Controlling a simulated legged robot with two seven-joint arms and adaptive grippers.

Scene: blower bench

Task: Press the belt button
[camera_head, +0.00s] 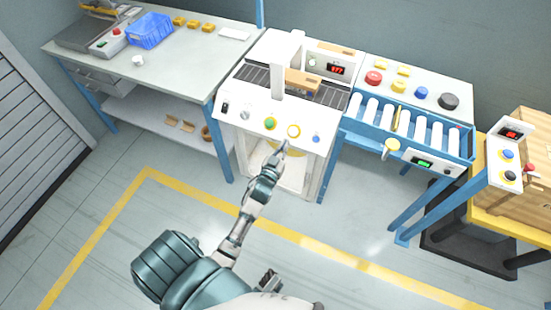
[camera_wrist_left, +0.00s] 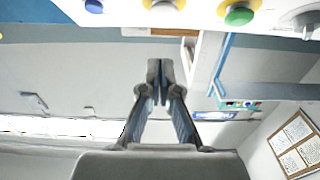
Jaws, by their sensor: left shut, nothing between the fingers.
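A white machine panel (camera_head: 262,126) carries a row of controls. They are a black switch (camera_head: 225,107), a grey knob (camera_head: 245,115), a green button (camera_head: 270,123), a white button with a yellow ring (camera_head: 293,130) and a blue button (camera_head: 316,138). I cannot read which is the belt button. My left gripper (camera_head: 283,147) is shut and empty, just below the yellow-ringed button. In the left wrist view its fingertips (camera_wrist_left: 159,72) point up toward the yellow-ringed button (camera_wrist_left: 163,4), with a visible gap. The green button (camera_wrist_left: 239,14) is to its right there.
A brown block (camera_head: 302,80) lies on the machine's belt. A blue roller conveyor (camera_head: 395,140) stands to the right, with a button box (camera_head: 508,155) beyond. A workbench (camera_head: 165,70) with a blue basket (camera_head: 150,31) stands left. The floor before the machine is clear.

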